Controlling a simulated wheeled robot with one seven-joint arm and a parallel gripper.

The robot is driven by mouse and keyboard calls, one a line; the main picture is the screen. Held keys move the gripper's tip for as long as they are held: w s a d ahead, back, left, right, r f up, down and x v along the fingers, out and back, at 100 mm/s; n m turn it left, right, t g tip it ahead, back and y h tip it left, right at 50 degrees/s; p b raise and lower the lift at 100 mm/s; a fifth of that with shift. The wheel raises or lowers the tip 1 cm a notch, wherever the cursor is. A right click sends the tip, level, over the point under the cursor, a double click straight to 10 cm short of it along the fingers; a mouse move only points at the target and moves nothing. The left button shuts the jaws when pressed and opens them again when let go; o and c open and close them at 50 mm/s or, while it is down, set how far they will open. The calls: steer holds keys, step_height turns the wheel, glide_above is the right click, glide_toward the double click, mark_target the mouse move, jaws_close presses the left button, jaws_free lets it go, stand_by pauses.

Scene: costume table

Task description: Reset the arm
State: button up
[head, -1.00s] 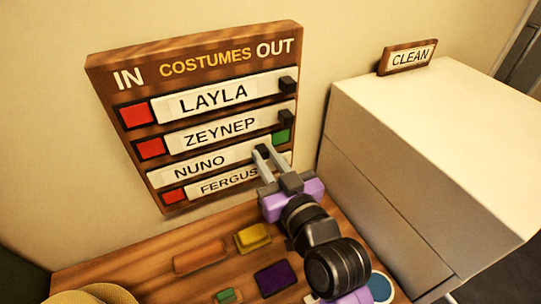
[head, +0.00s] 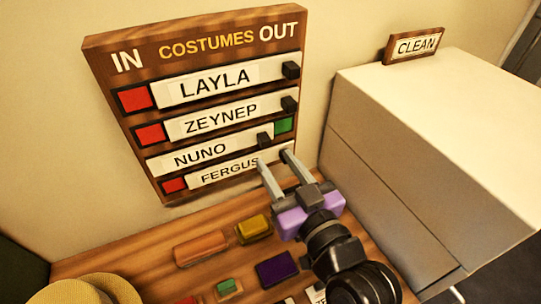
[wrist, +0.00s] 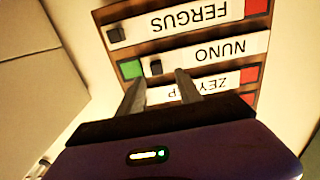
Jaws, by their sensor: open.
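The wooden costumes board (head: 200,35) hangs on the wall. The Layla, Zeynep and Fergus rows show red at the left; the black sliders of Layla (head: 291,70) and Zeynep (head: 289,104) are at the right end. The Nuno slider (head: 264,140) is left of a green patch (head: 284,125). My gripper (head: 274,160) is open and empty, in front of the board's lower right, its fingers overlapping the Fergus row in the head view. In the wrist view the board is upside down and the fingers (wrist: 160,85) are apart, below the Nuno slider (wrist: 155,67).
A wooden table (head: 145,250) below holds an orange block (head: 201,248), a yellow block (head: 254,229), a purple block (head: 276,268), a small green piece (head: 227,287) and a straw hat (head: 105,290). A big pale box (head: 440,130) with a Clean sign (head: 416,46) stands right of my arm.

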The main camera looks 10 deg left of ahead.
steer(key=shift+v, duration=1.15)
steer(key=s+d+f+m+t+h, duration=0.2)
steer(key=s+d+m+t+h, duration=0.35)
steer(key=d, duration=0.65)
steer(key=s+d+f+g+h, duration=0.1)
steer(key=s+d+f+g, duration=0.1)
steer(key=s, duration=0.6)
steer(key=s+d+f+m+g+h, duration=0.1)
steer(key=s+d+f+h, duration=0.1)
steer(key=s+d+f, duration=0.3)
steer(key=s+d+f+g+h, duration=0.1)
steer(key=s+d+f+g, duration=0.1)
steer(key=s, duration=1.1)
steer(key=shift+s+d+f+g, duration=0.3)
steer(key=shift+d+f, duration=0.45)
steer(key=shift+d, duration=0.3)
steer(key=shift+h, duration=0.25)
